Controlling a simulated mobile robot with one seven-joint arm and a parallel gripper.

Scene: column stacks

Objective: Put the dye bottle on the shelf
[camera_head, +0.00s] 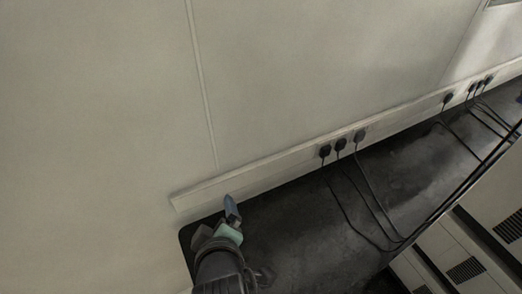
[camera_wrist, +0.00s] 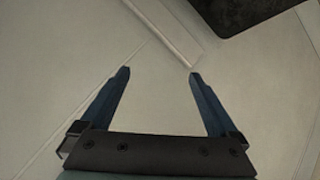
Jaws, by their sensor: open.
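My gripper (camera_wrist: 158,74) is open in the wrist view, its two blue fingers well apart with nothing between them. In the head view my gripper (camera_head: 232,207) is at the lower middle, over the near left corner of a dark surface and close to the wall. I see no dye bottle in either view. I cannot make out a shelf for certain.
A dark worktop (camera_head: 300,222) runs along the pale wall (camera_head: 320,70). A wall rail (camera_head: 270,168) carries several black plugs, and their cables (camera_head: 375,205) trail across the top. Pale vented units (camera_head: 465,270) stand at lower right. A small bluish item (camera_head: 519,98) is cut off at right.

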